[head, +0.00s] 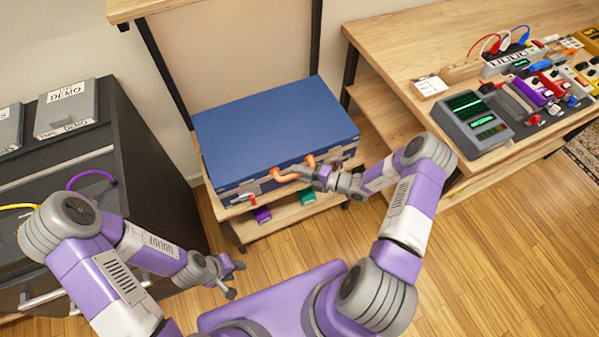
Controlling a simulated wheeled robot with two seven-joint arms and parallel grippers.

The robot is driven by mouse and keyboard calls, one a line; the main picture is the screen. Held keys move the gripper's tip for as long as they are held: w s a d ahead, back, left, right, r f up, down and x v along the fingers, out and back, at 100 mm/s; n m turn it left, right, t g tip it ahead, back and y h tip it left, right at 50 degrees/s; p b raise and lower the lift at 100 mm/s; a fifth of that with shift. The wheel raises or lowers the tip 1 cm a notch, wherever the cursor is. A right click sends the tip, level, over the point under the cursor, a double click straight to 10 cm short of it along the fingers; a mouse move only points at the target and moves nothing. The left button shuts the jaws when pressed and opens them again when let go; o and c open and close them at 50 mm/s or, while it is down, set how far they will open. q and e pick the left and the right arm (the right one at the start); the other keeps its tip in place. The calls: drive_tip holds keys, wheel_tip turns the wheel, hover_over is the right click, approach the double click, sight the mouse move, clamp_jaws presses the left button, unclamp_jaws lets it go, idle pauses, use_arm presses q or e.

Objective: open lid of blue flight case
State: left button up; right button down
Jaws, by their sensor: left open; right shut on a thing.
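The blue flight case (270,125) sits on a low wooden shelf unit, and its lid looks down. Silver latches line its front, and a small red piece (251,199) shows at the front left. An orange handle (284,175) is at the middle of the front edge. My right gripper (302,173) reaches in from the right and is shut on the orange handle; its fingertips are partly hard to make out. My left gripper (233,278) is open and empty, low in front of the shelf and apart from the case.
A dark cabinet (150,165) with labelled grey boxes (66,109) stands at the left. A wooden bench (390,45) at the right carries a grey device (475,123) and several coloured pedals. A purple item (262,215) and a green item (306,197) lie on the lower shelf.

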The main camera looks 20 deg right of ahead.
drive_tip(key=w+r+g+p, duration=0.1)
drive_tip(key=w+r+p, duration=0.2)
drive_tip(key=r+p, duration=0.3)
drive_tip(key=w+r+m+h+p, duration=0.1)
drive_tip(key=w+r+p, duration=0.2)
drive_tip(key=r+p, duration=0.3)
drive_tip(key=w+r+m+g+p, duration=0.1)
drive_tip(key=w+r+p, duration=0.2)
drive_tip(key=r+p, duration=0.3)
drive_tip(key=shift+a+r+g, duration=0.15)
drive_tip(key=shift+r+g, duration=0.15)
drive_tip(key=shift+r, duration=1.65)
